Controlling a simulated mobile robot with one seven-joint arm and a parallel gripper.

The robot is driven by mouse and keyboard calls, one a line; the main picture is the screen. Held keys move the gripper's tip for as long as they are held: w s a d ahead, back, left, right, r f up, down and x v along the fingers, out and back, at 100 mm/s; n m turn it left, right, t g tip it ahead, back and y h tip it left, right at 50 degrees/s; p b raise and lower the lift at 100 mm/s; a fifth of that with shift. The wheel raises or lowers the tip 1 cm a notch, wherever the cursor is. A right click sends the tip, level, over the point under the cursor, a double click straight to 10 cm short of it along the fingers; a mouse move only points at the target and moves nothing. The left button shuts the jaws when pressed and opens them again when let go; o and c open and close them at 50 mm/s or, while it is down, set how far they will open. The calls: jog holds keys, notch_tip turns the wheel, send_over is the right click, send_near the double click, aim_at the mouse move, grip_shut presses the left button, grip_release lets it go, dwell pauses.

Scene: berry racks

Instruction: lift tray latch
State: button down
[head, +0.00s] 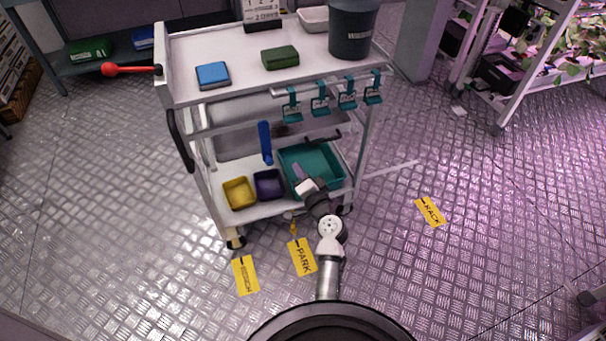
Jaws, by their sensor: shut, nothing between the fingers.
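A teal tray (335,182) sits on the bottom shelf of a white cart (230,212). An upright blue lever-like piece (265,143) stands just left of the tray's back corner. A red-handled lever (130,69) sticks out from the left end of the cart's top. I cannot tell which part is the tray latch. My gripper (299,172) is over the left part of the teal tray, right of and below the blue piece in the picture. It is shut and holds nothing. Whether it touches the tray cannot be told.
Yellow (239,194) and dark purple (269,185) bins stand left of the tray. Several teal clips (320,104) hang from a side rail above it. A dark bucket (353,28) stands on top.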

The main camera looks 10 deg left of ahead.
aim_at(266, 145)
jog(key=w+a+f+p, duration=0.1)
jog(key=w+a+f, duration=0.1)
jog(key=a, duration=0.4)
jog(key=shift+w+a, duration=0.3)
jog(key=shift+w, duration=0.2)
jog(key=shift+s+a, duration=0.1)
jog(key=shift+a, duration=0.05)
